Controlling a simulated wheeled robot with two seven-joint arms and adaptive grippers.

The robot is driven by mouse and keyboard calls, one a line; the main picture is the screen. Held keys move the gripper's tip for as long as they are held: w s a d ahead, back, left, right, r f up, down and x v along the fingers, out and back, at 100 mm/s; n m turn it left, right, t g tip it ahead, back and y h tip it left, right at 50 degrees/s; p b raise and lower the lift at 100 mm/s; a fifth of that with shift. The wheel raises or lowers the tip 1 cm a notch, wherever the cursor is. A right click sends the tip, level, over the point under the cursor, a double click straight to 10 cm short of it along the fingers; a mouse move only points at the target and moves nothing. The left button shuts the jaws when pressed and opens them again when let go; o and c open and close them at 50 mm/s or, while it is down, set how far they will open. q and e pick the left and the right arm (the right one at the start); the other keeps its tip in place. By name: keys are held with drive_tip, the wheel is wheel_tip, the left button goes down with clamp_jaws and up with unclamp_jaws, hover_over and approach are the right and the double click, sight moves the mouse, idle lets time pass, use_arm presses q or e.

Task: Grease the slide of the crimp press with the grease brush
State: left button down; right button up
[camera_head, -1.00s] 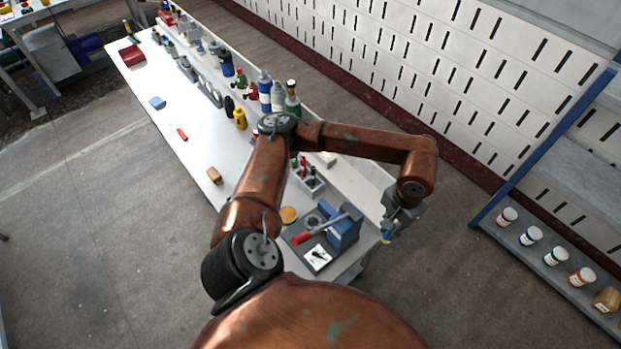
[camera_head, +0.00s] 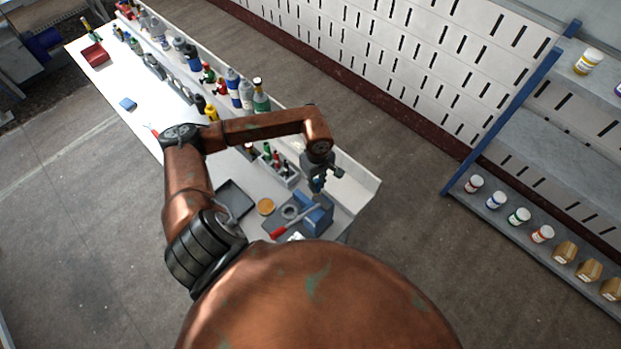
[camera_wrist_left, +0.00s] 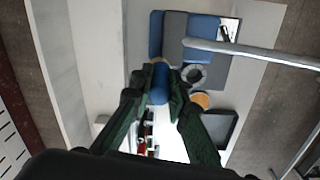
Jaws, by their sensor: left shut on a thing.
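The crimp press (camera_head: 319,216) stands near the bench's near end, with a blue body, a grey lever and a red handle grip. In the left wrist view its blue body (camera_wrist_left: 204,28) is at the top, with the lever crossing to the right. My left gripper (camera_head: 317,184) is just behind the press in the head view. It is shut on a small blue-handled thing, seemingly the grease brush (camera_wrist_left: 160,90), whose tan end points toward the press. I cannot tell whether the end touches it. The slide is not clearly made out. My right gripper is out of view.
A round orange-tan disc (camera_head: 266,206) and a dark tray (camera_head: 236,198) lie left of the press. A holder (camera_head: 280,170) with small bottles stands behind. Bottles line the bench's back edge. A shelf with jars (camera_head: 519,216) is at right.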

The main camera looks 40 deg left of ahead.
use_arm(q)
drive_tip(key=f+b, duration=0.1)
drive_tip(key=f, duration=0.2)
drive_tip(key=a+f+n+b, duration=0.1)
drive_tip(key=f, duration=0.2)
drive_tip(key=s+a+f+n, duration=0.1)
drive_tip(key=f, duration=0.2)
drive_tip(key=shift+f+b, duration=0.1)
drive_tip(key=shift+b, duration=0.3)
drive_tip(key=shift+f, duration=0.25)
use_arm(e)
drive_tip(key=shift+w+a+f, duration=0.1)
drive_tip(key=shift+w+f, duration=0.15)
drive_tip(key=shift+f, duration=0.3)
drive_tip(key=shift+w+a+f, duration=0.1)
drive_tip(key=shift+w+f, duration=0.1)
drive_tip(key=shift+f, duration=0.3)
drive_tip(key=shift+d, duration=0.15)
use_arm(q)
drive_tip(key=shift+f+b, duration=0.4)
drive_tip(key=shift+b, duration=0.15)
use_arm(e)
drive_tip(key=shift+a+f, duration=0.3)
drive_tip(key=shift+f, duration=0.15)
use_arm(q)
drive_tip(key=shift+f, duration=0.2)
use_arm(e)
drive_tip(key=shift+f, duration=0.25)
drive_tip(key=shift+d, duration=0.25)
